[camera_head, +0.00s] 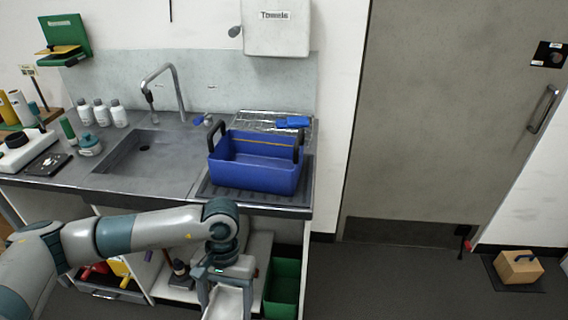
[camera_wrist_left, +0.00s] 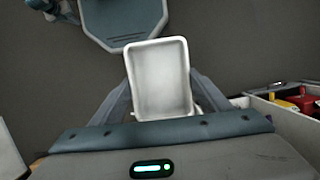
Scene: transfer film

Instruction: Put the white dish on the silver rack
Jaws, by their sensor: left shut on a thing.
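The white dish (camera_wrist_left: 160,78) is a shallow rectangular tray between the fingers of my left gripper (camera_wrist_left: 162,100). The gripper is shut on it. In the head view, my left gripper (camera_head: 228,283) hangs in front of the counter, low over the floor, and the dish (camera_head: 226,303) shows partly at the bottom edge. A shiny silver surface that seems to be the silver rack (camera_head: 250,121) lies on the counter against the back wall, behind the blue crate. A blue item (camera_head: 292,122) lies on its right part. The crate hides some of its front. My right gripper is not in view.
The blue crate (camera_head: 255,177) with black handles stands on the ribbed drainer, between my left gripper and the silver surface. A sink (camera_head: 135,155) with a tall tap (camera_head: 165,83) is to the left. A green bin (camera_head: 283,288) stands under the counter.

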